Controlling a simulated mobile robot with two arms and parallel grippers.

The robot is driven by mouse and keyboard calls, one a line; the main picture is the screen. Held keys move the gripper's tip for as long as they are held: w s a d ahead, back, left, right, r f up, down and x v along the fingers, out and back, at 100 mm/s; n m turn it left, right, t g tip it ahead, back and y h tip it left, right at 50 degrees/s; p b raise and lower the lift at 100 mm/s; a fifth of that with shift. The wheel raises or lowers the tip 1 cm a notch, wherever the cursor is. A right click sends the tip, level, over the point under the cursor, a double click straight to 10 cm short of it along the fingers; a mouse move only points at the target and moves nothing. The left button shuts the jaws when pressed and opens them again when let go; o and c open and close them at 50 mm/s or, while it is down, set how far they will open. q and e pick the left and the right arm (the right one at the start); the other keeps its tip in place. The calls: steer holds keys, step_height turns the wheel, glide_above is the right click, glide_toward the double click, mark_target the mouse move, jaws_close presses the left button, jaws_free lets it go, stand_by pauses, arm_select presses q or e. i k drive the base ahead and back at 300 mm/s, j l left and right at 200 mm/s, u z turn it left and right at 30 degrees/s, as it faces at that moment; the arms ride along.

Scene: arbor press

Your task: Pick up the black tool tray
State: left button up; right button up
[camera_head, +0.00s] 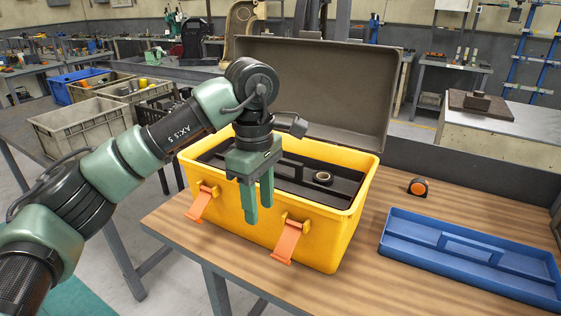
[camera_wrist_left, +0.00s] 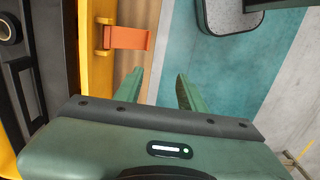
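The black tool tray (camera_head: 343,184) lies inside the open yellow toolbox (camera_head: 300,222), below its rim, with a raised handle bar along its middle. A ring-shaped roll (camera_head: 322,177) sits in the tray. In the left wrist view the tray (camera_wrist_left: 22,75) shows at the left edge, beside the yellow wall (camera_wrist_left: 93,60). My left gripper (camera_head: 258,206) hangs at the box's front side with fingers pointing down, hiding part of the tray and front wall. Its fingers (camera_wrist_left: 155,90) are apart with nothing between them. My right gripper is in neither view.
The grey lid (camera_head: 325,85) stands open behind the box. Two orange latches (camera_head: 287,242) hang on the front. A blue tray (camera_head: 470,258) and an orange-black tape measure (camera_head: 418,187) lie on the wooden table (camera_head: 370,285) to the right. Grey crates (camera_head: 80,125) stand at left.

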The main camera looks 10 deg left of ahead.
mark_target(293, 173)
steer(key=i, duration=0.95)
